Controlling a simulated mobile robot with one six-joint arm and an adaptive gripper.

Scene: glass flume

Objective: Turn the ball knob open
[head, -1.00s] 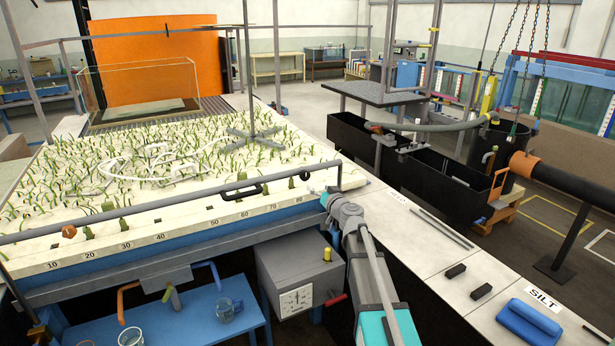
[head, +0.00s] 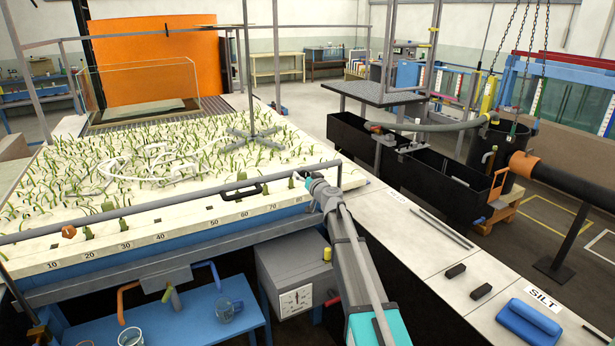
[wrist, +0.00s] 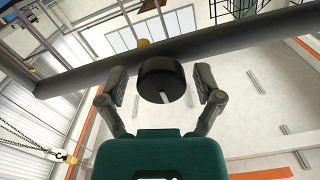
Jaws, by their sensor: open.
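A dark round knob (wrist: 163,80) with a white mark on its face shows in the wrist view, in front of a long dark rail. My gripper (wrist: 161,86) is open, with one finger on each side of the knob. Gaps show between the fingers and the knob, so it is not gripped. In the head view my gripper (head: 309,180) is at the right end of the grey rail (head: 200,201) along the bed's front edge. The knob cannot be made out there, as my gripper and wrist cover that spot.
A planted flume bed (head: 150,216) lies behind the rail. Below stand a grey box (head: 288,262) with a red lever and a blue bench (head: 185,318) with glass beakers. A pale counter (head: 440,255) to the right holds dark blocks and a blue bundle.

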